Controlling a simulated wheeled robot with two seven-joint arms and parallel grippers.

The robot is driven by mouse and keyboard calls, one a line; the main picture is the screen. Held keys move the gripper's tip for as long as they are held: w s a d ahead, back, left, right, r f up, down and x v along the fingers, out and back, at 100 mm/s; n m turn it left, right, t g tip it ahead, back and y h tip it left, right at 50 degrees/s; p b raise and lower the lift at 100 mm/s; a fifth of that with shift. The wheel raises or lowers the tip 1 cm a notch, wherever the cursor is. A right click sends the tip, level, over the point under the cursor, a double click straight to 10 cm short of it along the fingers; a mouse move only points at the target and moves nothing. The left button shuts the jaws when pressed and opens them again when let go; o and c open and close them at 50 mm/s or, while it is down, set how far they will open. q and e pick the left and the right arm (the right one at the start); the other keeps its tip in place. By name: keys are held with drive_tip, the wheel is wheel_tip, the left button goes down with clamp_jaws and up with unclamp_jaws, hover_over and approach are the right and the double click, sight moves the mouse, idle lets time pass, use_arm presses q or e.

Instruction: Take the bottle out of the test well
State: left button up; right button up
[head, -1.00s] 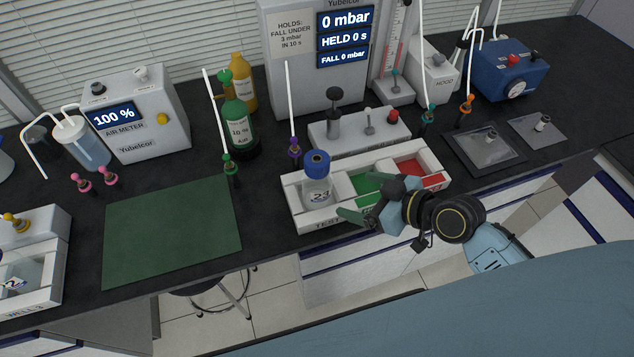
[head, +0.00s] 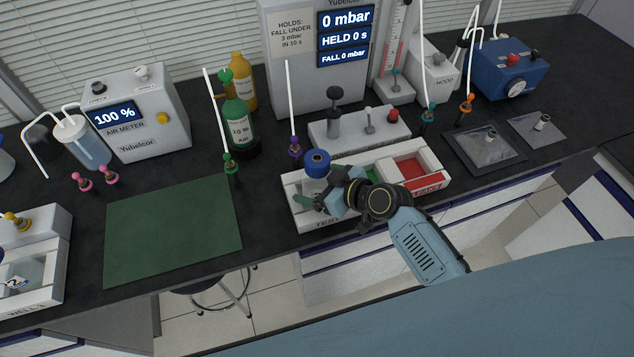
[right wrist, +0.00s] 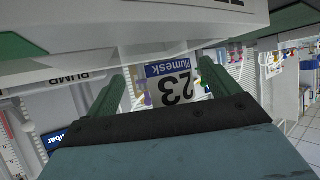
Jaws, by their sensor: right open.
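The bottle (head: 317,164) has a blue cap and clear glass, and stands upright in the test well (head: 300,222), the left part of the white tray. My right gripper (head: 315,203) is at the bottle's front right, and its hand hides much of the bottle's body in the head view. In the right wrist view, the bottle's label (right wrist: 172,84) with "23" shows between the two green fingers of my right gripper (right wrist: 160,92). The fingers are apart, one on each side of the bottle. I cannot tell whether they touch it. My left gripper is not in view.
The tray also has a green compartment and a red one (head: 411,169). A purple-fitted tube (head: 295,150) stands just behind the bottle. A grey pump unit (head: 358,130) is behind the tray. The green mat (head: 172,230) to the left is bare.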

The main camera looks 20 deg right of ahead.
drive_tip(key=shift+w, duration=0.1)
drive_tip(key=c, duration=1.2)
